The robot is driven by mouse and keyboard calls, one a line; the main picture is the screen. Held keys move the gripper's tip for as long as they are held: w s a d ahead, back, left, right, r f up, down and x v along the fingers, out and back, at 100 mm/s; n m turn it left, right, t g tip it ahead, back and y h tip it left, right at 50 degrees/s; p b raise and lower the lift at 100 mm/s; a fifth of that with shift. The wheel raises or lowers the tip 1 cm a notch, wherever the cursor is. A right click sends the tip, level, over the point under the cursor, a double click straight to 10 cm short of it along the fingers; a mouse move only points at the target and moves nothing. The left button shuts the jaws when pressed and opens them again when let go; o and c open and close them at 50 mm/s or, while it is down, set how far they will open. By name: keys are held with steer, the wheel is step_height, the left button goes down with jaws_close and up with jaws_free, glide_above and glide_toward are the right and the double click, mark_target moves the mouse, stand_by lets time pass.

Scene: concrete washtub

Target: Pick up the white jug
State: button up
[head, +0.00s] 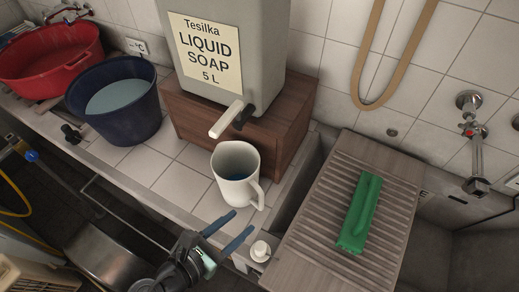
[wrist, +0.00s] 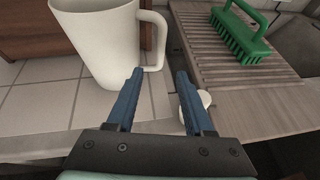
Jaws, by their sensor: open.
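My gripper (head: 228,228) is open and empty, in front of the jug. In the wrist view the two blue fingers (wrist: 158,75) are apart, pointing toward the handle; I see nothing between them.
A grey liquid soap container (head: 230,50) sits on a brown wooden box (head: 285,125) behind the jug. A ribbed board (head: 335,188) with a green brush (head: 360,212) lies to the right. A small white knob (head: 260,250) is near my gripper. Blue (head: 120,105) and red (head: 50,62) tubs stand left.

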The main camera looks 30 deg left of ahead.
steer(key=b+x, duration=0.1)
steer(key=x, duration=1.1)
steer(key=shift+w+d, duration=0.15)
steer(key=shift+w, duration=0.25)
steer(key=shift+c, duration=0.2)
jaws_close()
stand_by(0.8)
